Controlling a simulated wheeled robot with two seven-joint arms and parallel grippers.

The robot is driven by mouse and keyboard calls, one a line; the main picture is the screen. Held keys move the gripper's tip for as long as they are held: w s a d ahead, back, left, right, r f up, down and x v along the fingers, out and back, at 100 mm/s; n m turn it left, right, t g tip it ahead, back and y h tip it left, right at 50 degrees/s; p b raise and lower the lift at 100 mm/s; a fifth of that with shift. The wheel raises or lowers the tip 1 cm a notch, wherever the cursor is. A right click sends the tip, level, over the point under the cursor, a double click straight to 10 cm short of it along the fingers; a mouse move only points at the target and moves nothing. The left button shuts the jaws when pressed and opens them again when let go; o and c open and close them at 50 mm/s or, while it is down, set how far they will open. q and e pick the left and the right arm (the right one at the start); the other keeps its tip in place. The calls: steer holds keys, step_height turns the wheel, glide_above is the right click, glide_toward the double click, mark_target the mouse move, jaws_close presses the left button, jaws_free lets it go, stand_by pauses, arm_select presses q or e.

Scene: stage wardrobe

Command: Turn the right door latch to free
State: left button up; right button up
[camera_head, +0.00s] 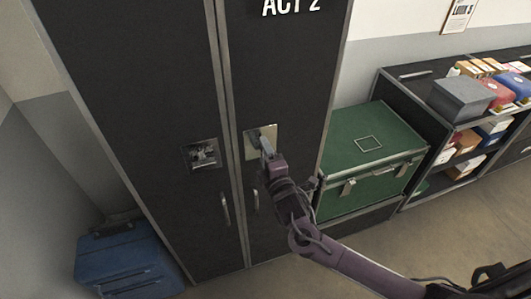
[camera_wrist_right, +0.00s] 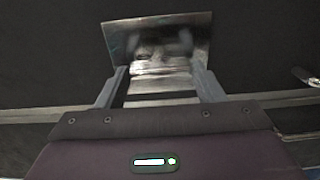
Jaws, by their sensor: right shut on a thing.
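The right door (camera_head: 283,88) is a tall black panel marked "ACT 2", standing closed beside the left door (camera_head: 150,88). Its latch plate (camera_head: 251,149) is pale metal, and it also shows in the right wrist view (camera_wrist_right: 118,38). My right gripper (camera_head: 266,146) is at this plate, its fingers shut on the latch (camera_wrist_right: 160,88), which is a metal piece between them. The fingers hide part of the latch in the head view, so its exact turn is hard to tell. My left gripper is not in view.
The left door has its own recessed latch (camera_head: 203,155). Vertical handles sit below on the left door (camera_head: 226,208) and right door (camera_head: 256,199). A green trunk (camera_head: 345,155) stands right of the wardrobe, a blue case (camera_head: 125,262) at lower left. Shelves (camera_head: 411,88) hold boxes at right.

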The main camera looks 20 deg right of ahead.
stand_by(0.5)
steer(key=o, duration=1)
steer(key=shift+s, duration=0.1)
steer(key=s+b, duration=0.2)
steer(key=s, duration=0.5)
steer(key=shift+s+d, duration=0.1)
steer(key=shift+s, duration=0.2)
